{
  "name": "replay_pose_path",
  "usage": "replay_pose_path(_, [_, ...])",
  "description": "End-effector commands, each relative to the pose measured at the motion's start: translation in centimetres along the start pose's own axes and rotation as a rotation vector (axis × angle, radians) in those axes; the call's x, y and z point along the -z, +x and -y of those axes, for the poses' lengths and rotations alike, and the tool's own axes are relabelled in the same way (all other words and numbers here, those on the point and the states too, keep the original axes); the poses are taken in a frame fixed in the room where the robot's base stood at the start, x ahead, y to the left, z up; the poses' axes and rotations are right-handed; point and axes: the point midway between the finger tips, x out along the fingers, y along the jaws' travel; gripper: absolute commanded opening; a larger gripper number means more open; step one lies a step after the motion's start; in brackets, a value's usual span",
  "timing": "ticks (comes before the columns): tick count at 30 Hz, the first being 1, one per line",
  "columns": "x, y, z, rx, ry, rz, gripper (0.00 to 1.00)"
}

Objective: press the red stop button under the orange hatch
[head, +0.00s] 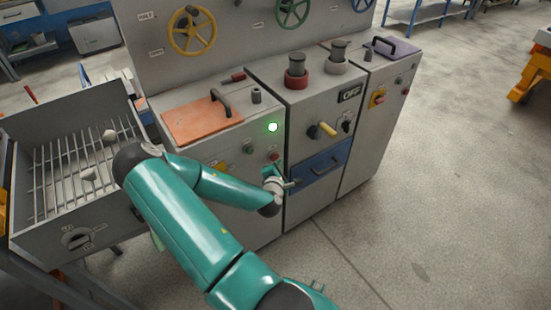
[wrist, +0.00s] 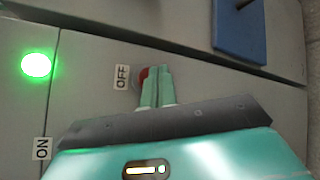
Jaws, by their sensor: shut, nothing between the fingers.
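The orange hatch (head: 203,118) lies closed on top of the left cabinet, with a dark handle at its right side. The red button (head: 274,156) is on that cabinet's front face, below and to the right of the hatch. In the wrist view the red button (wrist: 143,73) shows beside an "OFF" label, partly hidden behind my fingertips. My gripper (wrist: 157,72) is shut and empty, its tips right at the button. I cannot tell whether they touch it. In the head view my gripper (head: 281,170) is small, close to the cabinet front.
A lit green lamp (head: 273,127) is above the button; it also shows in the wrist view (wrist: 37,65) near an "ON" label (wrist: 42,148). A blue drawer (head: 320,166) with a handle is just right of my gripper. A slatted grey bin (head: 75,165) stands left. Floor to the right is clear.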

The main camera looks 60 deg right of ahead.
Motion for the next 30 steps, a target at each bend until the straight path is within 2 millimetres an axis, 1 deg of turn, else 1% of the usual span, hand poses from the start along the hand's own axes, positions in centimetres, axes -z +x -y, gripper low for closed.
replay_pose_path(14, [0.0, 0.0, 0.0, 0.0, 0.0, 0.0, 0.0])
replay_pose_path(24, [0.48, 0.6, -0.45, -0.001, 0.0, -0.001, 0.0])
replay_pose_path(30, [0.45, 0.6, -0.44, 0.0, 0.0, 0.0, 0.0])
